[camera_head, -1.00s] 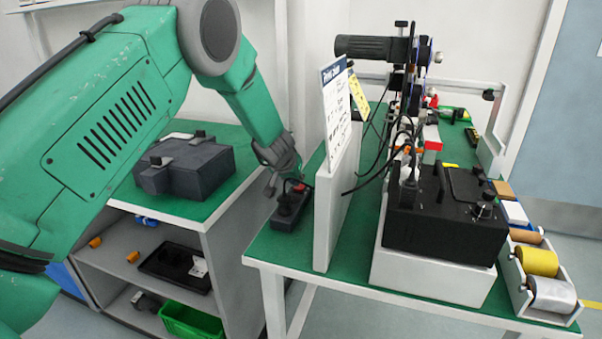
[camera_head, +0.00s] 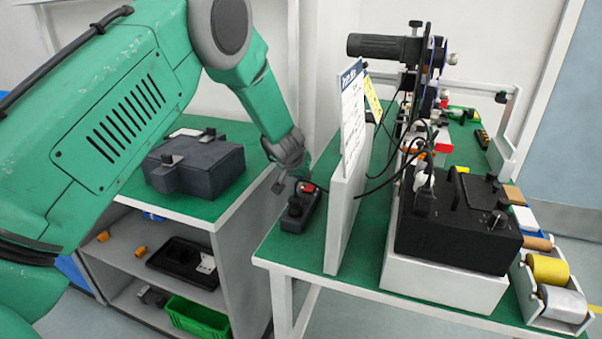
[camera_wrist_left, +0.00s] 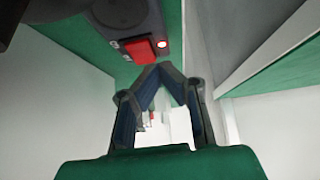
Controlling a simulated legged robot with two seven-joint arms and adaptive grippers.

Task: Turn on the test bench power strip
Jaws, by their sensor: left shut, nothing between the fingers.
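The power strip (camera_head: 298,212) is a dark block with a red switch (camera_head: 307,187) at its far end. It lies on the left part of the green bench top (camera_head: 285,246), beside a white upright panel. My left gripper (camera_head: 281,186) is shut and empty, just left of the switch and close to it. In the left wrist view the strip (camera_wrist_left: 125,18) and its red switch (camera_wrist_left: 140,49) show above the closed fingertips (camera_wrist_left: 160,72), apart from them in the picture. My right gripper is not in view.
The white panel (camera_head: 345,222) stands close to the right of the strip. A black device (camera_head: 455,230) on a white base and spools (camera_head: 548,268) are further right. A dark grey case (camera_head: 195,166) sits on the shelf unit at left, across a gap.

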